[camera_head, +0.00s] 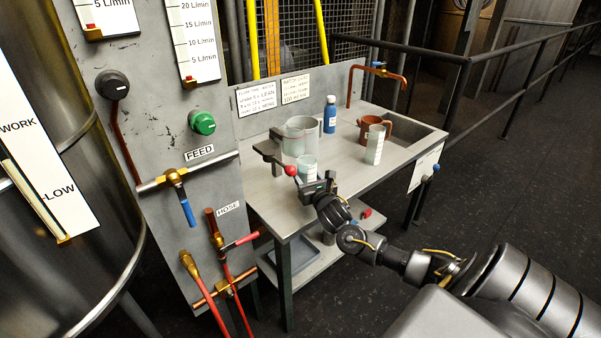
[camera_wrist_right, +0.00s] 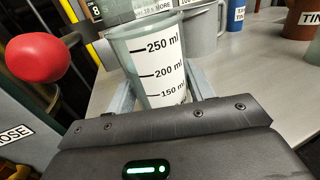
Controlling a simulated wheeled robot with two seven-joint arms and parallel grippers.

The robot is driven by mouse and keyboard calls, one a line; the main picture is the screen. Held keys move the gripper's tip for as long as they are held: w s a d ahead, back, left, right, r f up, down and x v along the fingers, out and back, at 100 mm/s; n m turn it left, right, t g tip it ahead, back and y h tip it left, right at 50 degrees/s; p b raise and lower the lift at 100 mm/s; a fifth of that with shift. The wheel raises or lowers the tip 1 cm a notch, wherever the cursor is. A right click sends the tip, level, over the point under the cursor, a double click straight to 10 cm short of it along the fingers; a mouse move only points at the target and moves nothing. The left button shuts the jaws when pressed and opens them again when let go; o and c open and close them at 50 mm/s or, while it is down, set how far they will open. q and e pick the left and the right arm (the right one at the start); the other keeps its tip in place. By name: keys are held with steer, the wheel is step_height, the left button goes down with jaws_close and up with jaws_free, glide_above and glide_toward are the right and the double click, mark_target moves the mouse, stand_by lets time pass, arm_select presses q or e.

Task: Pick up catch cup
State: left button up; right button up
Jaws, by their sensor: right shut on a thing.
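The catch cup (camera_head: 307,166) is a small clear beaker with ml marks, upright at the near left part of the bench top. In the right wrist view the cup (camera_wrist_right: 150,62) stands between the two pale fingers, its scale facing the camera. My right gripper (camera_head: 311,182) is shut on the cup at its lower part, which the gripper body hides. I cannot tell whether the cup's base touches the bench. My left gripper is not in view.
A red ball knob (camera_head: 290,170) on a lever is close left of the cup. Behind stand a larger clear jug (camera_head: 299,141), a blue bottle (camera_head: 330,114), a brown mug (camera_head: 367,127) and another clear beaker (camera_head: 375,146). A sink (camera_head: 415,134) is at the right. The bench's front right is clear.

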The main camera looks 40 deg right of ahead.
steer(key=s, duration=1.1)
steer(key=shift+s+a, duration=0.15)
steer(key=shift+s, duration=0.1)
